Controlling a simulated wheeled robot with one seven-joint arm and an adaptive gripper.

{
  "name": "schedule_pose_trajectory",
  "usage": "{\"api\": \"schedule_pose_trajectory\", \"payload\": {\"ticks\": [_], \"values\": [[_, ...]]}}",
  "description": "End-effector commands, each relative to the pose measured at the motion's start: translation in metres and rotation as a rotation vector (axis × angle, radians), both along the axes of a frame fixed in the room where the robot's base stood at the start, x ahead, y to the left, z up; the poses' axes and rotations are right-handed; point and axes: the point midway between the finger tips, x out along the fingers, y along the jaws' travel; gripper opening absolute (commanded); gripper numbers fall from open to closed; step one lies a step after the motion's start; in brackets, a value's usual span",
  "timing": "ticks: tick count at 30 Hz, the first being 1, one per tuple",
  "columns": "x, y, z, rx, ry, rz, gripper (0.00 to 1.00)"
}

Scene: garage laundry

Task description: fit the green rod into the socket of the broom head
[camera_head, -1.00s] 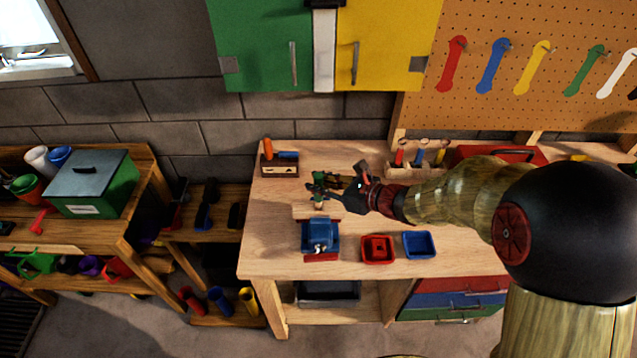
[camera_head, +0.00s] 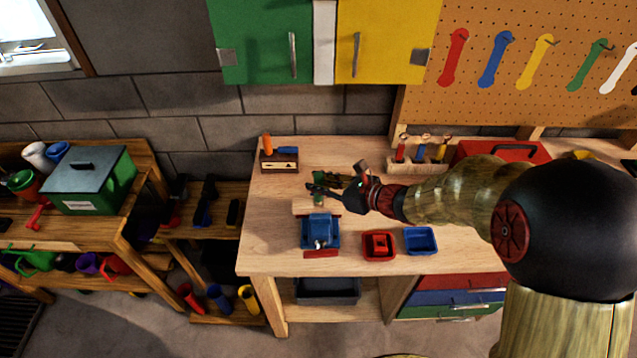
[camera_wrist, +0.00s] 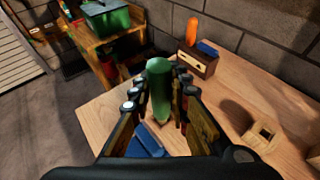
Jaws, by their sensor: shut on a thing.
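My gripper (camera_wrist: 158,92) is shut on the green rod (camera_wrist: 159,85), which stands roughly upright between the fingers in the wrist view. In the head view, my gripper (camera_head: 322,190) is above the workbench, and the rod (camera_head: 319,200) shows as a short green piece beside a blue vise (camera_head: 320,232).
A wooden block with an orange handle (camera_head: 280,161) stands at the bench's back left. A red tray (camera_head: 378,246) and blue tray (camera_head: 421,240) lie right of the vise. A tool rack (camera_head: 417,165) stands behind. The bench's front left is clear.

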Motion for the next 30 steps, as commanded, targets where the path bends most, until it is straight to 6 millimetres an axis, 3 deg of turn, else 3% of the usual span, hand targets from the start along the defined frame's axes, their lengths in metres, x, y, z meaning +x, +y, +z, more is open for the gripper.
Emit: {"api": "schedule_pose_trajectory", "payload": {"ticks": [19,20,30], "values": [[0.0,0.0,-0.0112,0.0,0.0,0.0,0.0],[0.0,0.0,-0.0112,0.0,0.0,0.0,0.19],[-0.0001,0.0,-0.0113,0.0,0.0,0.0,0.38]]}}
